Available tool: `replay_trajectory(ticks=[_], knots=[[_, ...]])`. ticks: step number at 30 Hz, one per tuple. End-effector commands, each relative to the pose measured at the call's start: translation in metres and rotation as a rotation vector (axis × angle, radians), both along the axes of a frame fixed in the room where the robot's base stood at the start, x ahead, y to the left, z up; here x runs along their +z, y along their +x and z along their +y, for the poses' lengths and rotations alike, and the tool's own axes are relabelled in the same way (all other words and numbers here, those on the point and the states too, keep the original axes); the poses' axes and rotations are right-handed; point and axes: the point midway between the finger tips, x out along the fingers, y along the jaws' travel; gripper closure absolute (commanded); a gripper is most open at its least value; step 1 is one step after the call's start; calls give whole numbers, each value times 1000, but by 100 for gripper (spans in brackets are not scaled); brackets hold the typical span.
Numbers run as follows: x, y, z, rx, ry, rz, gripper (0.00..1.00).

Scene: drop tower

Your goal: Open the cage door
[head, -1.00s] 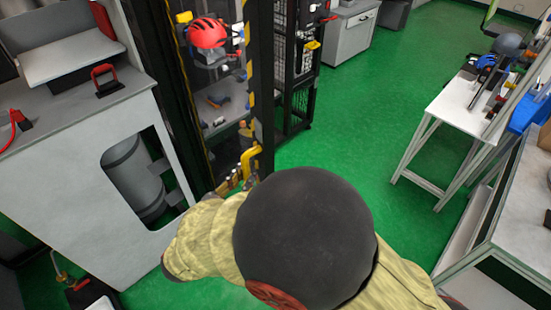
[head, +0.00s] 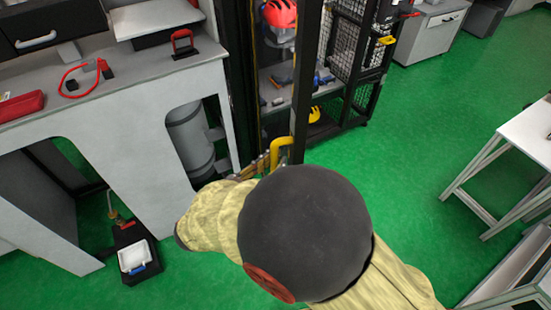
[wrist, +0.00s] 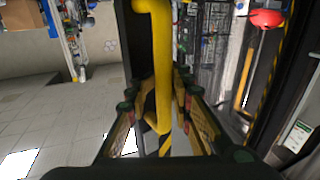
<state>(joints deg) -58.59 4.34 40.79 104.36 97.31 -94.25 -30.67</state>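The cage door shows in the head view as a dark upright edge (head: 308,75) with a bent yellow handle (head: 285,148) low on it. It appears swung out from the striped frame, but how far I cannot tell. My gripper (head: 264,163) is at the handle, partly hidden behind my arm. In the wrist view the yellow handle (wrist: 162,70) runs between the two fingers of my gripper (wrist: 158,98). The fingers look spread, with a gap on the left side of the bar. Firm contact cannot be seen.
A red helmet (head: 280,14) and a shelf (head: 275,85) show inside the tower. A grey cabinet (head: 150,120) stands close on the left. A black mesh rack (head: 350,60) is behind. A white table (head: 530,135) is at the right, with clear green floor (head: 410,140) between.

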Motion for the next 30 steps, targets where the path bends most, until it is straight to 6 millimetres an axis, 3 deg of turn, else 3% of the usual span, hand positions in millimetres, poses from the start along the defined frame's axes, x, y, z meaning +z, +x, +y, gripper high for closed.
replay_trajectory(ticks=[7, 17, 22, 30], knots=[[1, 1, 1, 1, 3, -3, 69], [2, -1, 4, 3, 5, -4, 69], [2, -17, 18, 6, 4, -5, 69], [1, -60, 53, 7, 3, -4, 69]])
